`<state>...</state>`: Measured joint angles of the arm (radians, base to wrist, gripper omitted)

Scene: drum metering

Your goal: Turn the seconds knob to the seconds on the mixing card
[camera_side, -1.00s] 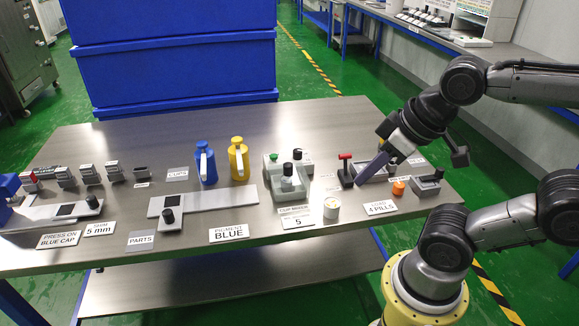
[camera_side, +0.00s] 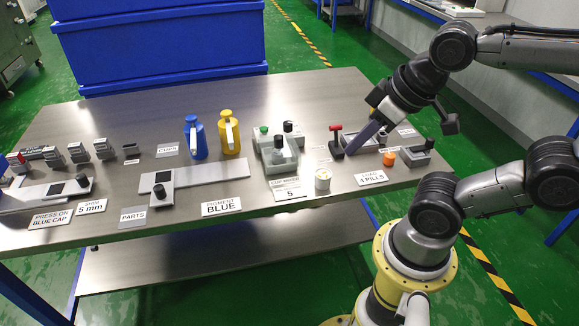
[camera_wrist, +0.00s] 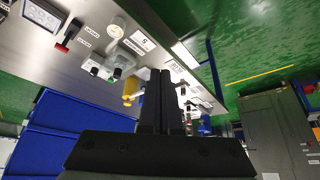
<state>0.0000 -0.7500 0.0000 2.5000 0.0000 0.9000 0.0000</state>
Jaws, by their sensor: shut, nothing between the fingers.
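The mixer (camera_side: 272,160) is a pale grey-green unit with a green button and black knobs, right of the yellow jug. The front black knob (camera_side: 278,141) stands on its near part; I cannot read which knob is marked seconds. The card (camera_side: 287,190) in front reads "5", its smaller line probably "cup mixer". The card (camera_wrist: 143,42) and mixer (camera_wrist: 100,70) also show in the wrist view. My gripper (camera_side: 355,148) is shut and empty, slanting down to the right of the mixer, beside the red-handled lever. In the wrist view my gripper's fingers (camera_wrist: 155,75) are together.
The red-handled lever (camera_side: 335,141) stands between gripper and mixer. A white round container (camera_side: 322,182), an orange cap (camera_side: 388,158) and the "4 pills" card (camera_side: 370,178) are nearby. The yellow jug (camera_side: 229,133) and blue jug (camera_side: 195,138) stand left of the mixer.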

